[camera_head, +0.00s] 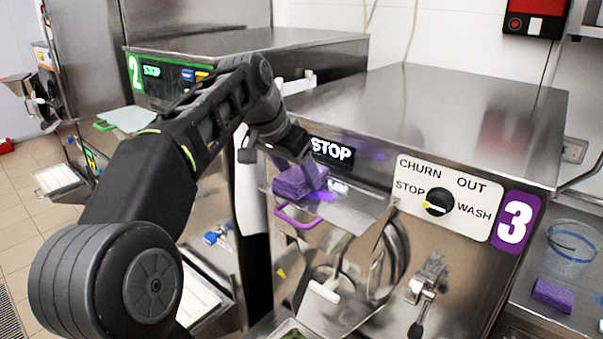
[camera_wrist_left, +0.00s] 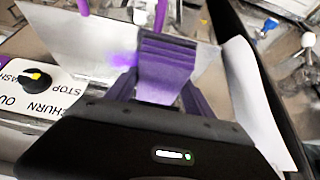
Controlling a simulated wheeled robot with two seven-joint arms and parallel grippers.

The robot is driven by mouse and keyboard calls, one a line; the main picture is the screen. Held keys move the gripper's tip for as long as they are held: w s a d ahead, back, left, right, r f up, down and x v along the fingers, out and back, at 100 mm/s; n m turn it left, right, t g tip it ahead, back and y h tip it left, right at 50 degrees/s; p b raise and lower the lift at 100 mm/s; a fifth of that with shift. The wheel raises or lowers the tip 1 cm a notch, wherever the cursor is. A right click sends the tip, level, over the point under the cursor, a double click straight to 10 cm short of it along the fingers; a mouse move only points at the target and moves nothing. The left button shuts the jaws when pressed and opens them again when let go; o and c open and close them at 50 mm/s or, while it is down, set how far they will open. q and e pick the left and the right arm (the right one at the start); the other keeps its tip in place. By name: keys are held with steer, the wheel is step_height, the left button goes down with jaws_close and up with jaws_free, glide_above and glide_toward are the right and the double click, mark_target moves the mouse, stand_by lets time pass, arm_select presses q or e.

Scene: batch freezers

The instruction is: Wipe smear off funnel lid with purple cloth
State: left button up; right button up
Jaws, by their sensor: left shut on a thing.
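My left gripper (camera_head: 312,178) is shut on a folded purple cloth (camera_head: 292,184) at the front of machine 3. The cloth is over the left part of the clear funnel lid (camera_head: 350,208), which has a purple handle (camera_head: 292,217). A bright purple patch (camera_head: 322,196) shows on the lid beside the cloth; I cannot tell how much is smear or reflection. In the left wrist view the cloth (camera_wrist_left: 168,65) sits between the fingers, against or just above the lid (camera_wrist_left: 80,60). The purple patch (camera_wrist_left: 122,58) shows next to it. My right gripper is not in view.
Machine 3 has a STOP display (camera_head: 332,150) just above the lid and a black knob (camera_head: 439,202) on a white panel to the right. Another purple block (camera_head: 553,295) lies on the right counter near a clear bowl (camera_head: 572,248). Machine 2 (camera_head: 220,45) stands behind left.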

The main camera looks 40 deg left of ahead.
mark_target(336, 197)
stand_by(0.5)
arm_select(q)
steer(key=shift+d+b, duration=0.45)
steer(key=shift+d, duration=1.5)
steer(key=shift+w+d+b, duration=0.1)
steer(key=shift+d+b, duration=0.2)
steer(key=shift+d, duration=1.75)
steer(key=shift+r, duration=0.15)
